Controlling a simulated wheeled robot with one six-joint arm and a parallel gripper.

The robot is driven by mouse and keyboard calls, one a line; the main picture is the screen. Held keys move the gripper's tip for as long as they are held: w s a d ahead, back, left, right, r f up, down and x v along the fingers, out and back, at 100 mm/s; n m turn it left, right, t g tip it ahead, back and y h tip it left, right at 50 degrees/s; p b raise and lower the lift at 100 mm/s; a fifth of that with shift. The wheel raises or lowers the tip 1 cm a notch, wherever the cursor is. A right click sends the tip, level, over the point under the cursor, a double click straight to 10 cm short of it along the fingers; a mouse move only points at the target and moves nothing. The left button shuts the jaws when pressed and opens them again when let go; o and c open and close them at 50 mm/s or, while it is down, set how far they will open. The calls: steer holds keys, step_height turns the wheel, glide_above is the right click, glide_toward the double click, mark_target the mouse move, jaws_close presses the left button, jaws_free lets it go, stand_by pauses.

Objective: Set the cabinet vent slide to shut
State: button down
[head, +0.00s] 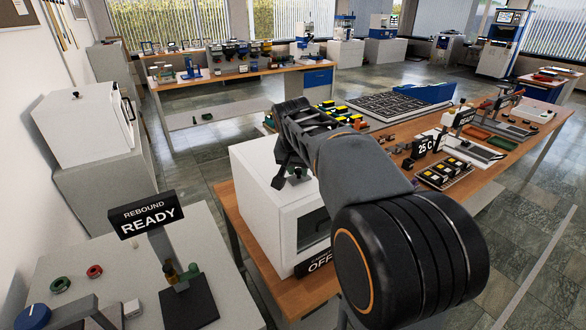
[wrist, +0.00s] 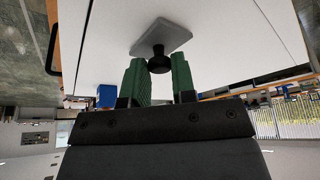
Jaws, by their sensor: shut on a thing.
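The white cabinet (head: 262,205) stands on the wooden bench, with a dark window in its front. In the wrist view its white top (wrist: 105,35) carries a grey plate (wrist: 165,38) with a black knob (wrist: 158,62), which I take to be the vent slide. My gripper (wrist: 158,80) has its green fingertips on either side of the knob and is shut on it. In the head view my gripper (head: 292,172) is over the cabinet top, and my arm hides part of the cabinet. I cannot tell the slide's position from any marking.
An "OFF" sign (head: 318,263) stands at the cabinet's front, partly behind my arm. A "REBOUND READY" sign (head: 147,213) stands on the grey table at left. The bench (head: 490,160) to the right holds trays, signs and small parts.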

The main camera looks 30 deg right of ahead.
steer(key=shift+s+f, duration=0.1)
steer(key=c, duration=1.3)
jaws_free()
steer(key=shift+c, duration=0.2)
steer(key=o, duration=0.3)
steer(key=shift+s+d, duration=0.1)
steer(key=shift+s, duration=0.1)
steer(key=shift+o, duration=0.5)
steer(key=shift+w, duration=0.1)
steer(key=shift+r, duration=0.2)
steer(key=v, duration=1.3)
steer(key=shift+a+r, duration=0.2)
steer(key=shift+r, duration=0.1)
steer(key=s+a+f+n+y, duration=0.1)
steer(key=s+a+f+n, duration=0.1)
steer(key=s+f, duration=0.2)
steer(key=s+a+f+n+y, duration=0.1)
steer(key=s+a+f+n, duration=0.2)
steer(key=f, duration=0.7)
steer(key=s+a+f+n, duration=0.2)
steer(key=s+f, duration=0.4)
steer(key=f, duration=0.2)
steer(key=shift+s+a+n+t+y, duration=0.15)
steer(key=shift+a+n+t+y, duration=0.15)
steer(key=shift+t+y, duration=0.1)
